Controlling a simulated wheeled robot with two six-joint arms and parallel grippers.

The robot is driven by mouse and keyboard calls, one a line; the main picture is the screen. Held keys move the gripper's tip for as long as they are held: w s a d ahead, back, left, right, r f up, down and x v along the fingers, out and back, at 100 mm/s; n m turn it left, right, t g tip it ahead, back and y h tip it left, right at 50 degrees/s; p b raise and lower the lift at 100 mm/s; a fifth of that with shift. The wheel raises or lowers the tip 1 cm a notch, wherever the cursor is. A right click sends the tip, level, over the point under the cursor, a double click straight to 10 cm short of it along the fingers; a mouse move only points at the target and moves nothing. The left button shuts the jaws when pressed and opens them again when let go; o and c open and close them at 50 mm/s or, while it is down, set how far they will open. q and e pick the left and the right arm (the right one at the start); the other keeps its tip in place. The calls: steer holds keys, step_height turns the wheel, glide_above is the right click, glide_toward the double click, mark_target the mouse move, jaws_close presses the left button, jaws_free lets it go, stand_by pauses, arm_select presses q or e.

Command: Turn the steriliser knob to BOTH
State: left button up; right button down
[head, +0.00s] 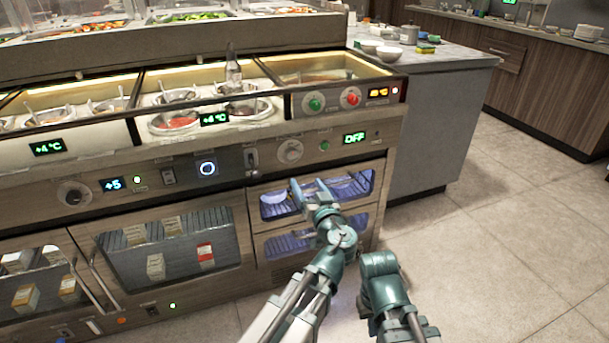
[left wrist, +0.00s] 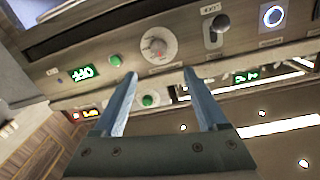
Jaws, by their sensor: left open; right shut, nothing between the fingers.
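My left gripper (head: 308,184) is open and empty, just below the knob in the head view. In the left wrist view the knob (left wrist: 155,48) appears beyond the gap between the fingertips (left wrist: 160,74), apart from them. The OFF display (left wrist: 82,73) is upside down there. A teal part of my right arm (head: 381,264) shows, but its gripper fingers do not.
A green button (head: 324,146) sits between knob and display. A lever switch (head: 251,158) and blue-ringed button (head: 208,169) are left of the knob. Sauce wells (head: 173,122) are upper left. Floor at right is clear.

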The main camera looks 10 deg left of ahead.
arm_select(q)
glide_toward(293, 156)
steer(key=x, duration=0.8)
steer(key=shift+s, duration=0.1)
steer(key=shift+c, duration=0.2)
jaws_close()
